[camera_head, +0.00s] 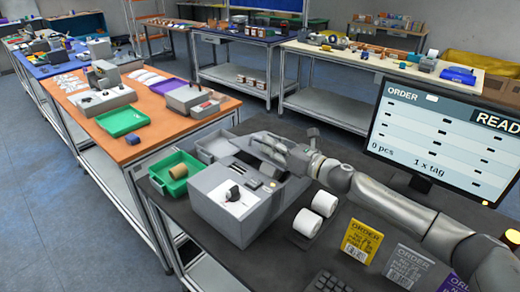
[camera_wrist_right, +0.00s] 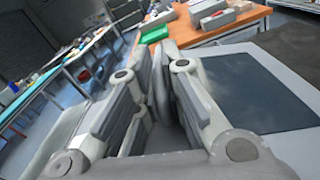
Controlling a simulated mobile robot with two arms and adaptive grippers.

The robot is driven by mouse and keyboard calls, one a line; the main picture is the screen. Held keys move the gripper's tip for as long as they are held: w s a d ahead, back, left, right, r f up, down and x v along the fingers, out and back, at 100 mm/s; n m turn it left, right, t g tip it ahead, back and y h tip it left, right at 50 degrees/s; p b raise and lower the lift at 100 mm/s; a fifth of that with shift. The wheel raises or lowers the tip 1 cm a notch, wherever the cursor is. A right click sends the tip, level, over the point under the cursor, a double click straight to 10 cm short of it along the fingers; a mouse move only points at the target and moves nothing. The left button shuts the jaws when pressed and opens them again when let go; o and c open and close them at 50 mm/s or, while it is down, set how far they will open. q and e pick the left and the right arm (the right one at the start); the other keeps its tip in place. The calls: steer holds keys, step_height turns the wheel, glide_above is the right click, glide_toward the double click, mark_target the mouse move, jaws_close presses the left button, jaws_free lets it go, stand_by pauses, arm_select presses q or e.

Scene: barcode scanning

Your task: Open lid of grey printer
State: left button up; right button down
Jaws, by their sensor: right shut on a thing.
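The grey printer (camera_head: 222,212) stands on the dark table in the head view, with a white label on its front part. My right gripper (camera_head: 274,150) is over the printer's far right part, its arm coming in from the right. It also shows in the right wrist view (camera_wrist_right: 163,85), its fingers close together. It is shut on the printer's lid, whose grey panel with a dark window (camera_wrist_right: 265,92) lies beside the fingers in the wrist view. The gripped edge is hidden between the fingers, and the lid's exact angle is hard to tell. My left gripper is not in view.
A monitor (camera_head: 440,140) stands at the right, with order cards and a keyboard (camera_head: 328,282) in front. An orange table (camera_head: 150,135) is beyond.

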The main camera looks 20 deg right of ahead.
steer(key=r+m, duration=0.1)
steer(key=w+d+r+m+p, duration=0.1)
steer(key=d+r+p, duration=0.1)
steer(key=r, duration=0.1)
steer(key=shift+w+d+r+m, duration=0.1)
steer(key=shift+w+d+m, duration=0.15)
steer(key=shift+w+m, duration=0.15)
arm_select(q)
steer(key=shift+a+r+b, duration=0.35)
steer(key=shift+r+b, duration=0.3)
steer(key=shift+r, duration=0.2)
arm_select(e)
steer(key=w+d+r+m, duration=0.3)
steer(key=w+d+m, duration=0.5)
steer(key=d+m, duration=0.3)
steer(key=shift+d+r, duration=0.15)
steer(key=shift+d, duration=0.55)
steer(key=c, duration=1.5)
jaws_free()
steer(key=shift+d, duration=0.1)
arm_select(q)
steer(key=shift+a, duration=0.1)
arm_select(e)
steer(key=shift+s, duration=0.1)
